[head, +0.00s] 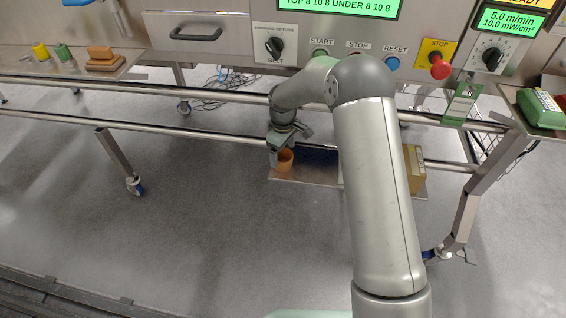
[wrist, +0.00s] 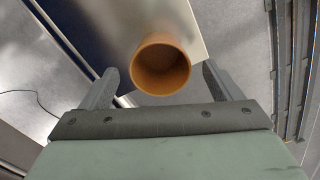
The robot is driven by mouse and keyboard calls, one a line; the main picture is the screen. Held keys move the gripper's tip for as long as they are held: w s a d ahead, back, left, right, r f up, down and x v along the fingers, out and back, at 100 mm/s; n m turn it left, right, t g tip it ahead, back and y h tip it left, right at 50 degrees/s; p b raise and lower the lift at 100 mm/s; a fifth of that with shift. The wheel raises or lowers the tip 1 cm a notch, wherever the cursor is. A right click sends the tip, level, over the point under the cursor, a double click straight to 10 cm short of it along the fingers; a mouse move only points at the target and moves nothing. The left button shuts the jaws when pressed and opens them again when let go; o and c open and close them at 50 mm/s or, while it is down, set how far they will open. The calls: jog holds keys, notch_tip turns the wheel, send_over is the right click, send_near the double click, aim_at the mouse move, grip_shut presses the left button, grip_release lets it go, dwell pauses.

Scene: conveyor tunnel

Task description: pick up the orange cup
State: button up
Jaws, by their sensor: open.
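The orange cup (head: 285,160) stands near the left end of a low metal shelf (head: 310,174) in the head view. In the wrist view the orange cup (wrist: 161,66) shows its round open mouth, between and just beyond the fingertips. My gripper (wrist: 160,80) is open, with one dark finger on each side of the cup. In the head view my gripper (head: 278,158) is beside the cup, and its fingers are partly hidden. I cannot tell whether a finger touches the cup.
A cardboard-coloured box (head: 413,168) stands at the shelf's right end, partly behind my arm. A metal rail (head: 220,130) runs just behind the shelf. Control knobs and buttons, including a red stop button (head: 440,66), are on the panel above. The floor in front is clear.

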aim_at(283, 159)
notch_tip(283, 159, down, 4)
jog(key=shift+f, duration=0.15)
jog(key=c, duration=1)
jog(key=shift+c, duration=0.3)
jog(key=shift+r, duration=0.75)
jog(key=s+a+r+p, duration=0.1)
jog(key=s+a+r, duration=0.5)
jog(key=s+r, duration=0.5)
jog(key=shift+s+a+r+p, duration=0.3)
jog(key=shift+s+a+p, duration=0.1)
jog(key=shift+s, duration=0.25)
jog(key=shift+c, duration=0.4)
